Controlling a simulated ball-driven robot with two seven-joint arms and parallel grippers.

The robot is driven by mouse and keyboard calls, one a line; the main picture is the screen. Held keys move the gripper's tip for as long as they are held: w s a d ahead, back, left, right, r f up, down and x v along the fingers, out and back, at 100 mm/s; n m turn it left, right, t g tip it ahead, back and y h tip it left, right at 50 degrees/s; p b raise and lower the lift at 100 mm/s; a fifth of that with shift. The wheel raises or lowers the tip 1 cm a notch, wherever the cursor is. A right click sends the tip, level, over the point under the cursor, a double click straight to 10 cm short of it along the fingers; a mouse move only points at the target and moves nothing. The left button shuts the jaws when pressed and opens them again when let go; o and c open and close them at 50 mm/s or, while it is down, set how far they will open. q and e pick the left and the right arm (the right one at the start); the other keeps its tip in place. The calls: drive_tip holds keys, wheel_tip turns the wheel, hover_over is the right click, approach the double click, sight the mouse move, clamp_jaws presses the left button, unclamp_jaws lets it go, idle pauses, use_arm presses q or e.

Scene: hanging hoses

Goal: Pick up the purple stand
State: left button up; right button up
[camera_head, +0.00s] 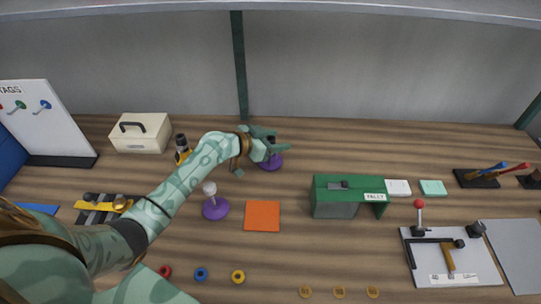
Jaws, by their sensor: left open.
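Two purple stands show in the head view. One purple stand (215,209) has a round purple base with a white knob on top and stands upright on the wooden bench, left of the orange square. The other purple stand (270,165) is farther back; its round base shows, but its upper part is hidden by my left gripper. My left gripper (277,144) is open over this far stand. I cannot tell whether it touches the stand. My right gripper is not in view.
An orange square (262,216) lies in front of the far stand. A green box (348,196) stands to the right, a cream toolbox (140,134) at the back left. A yellow-and-black item (182,150) is close behind my forearm. Small coloured rings (201,274) lie near the front.

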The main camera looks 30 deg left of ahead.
use_arm(q)
clamp_jaws()
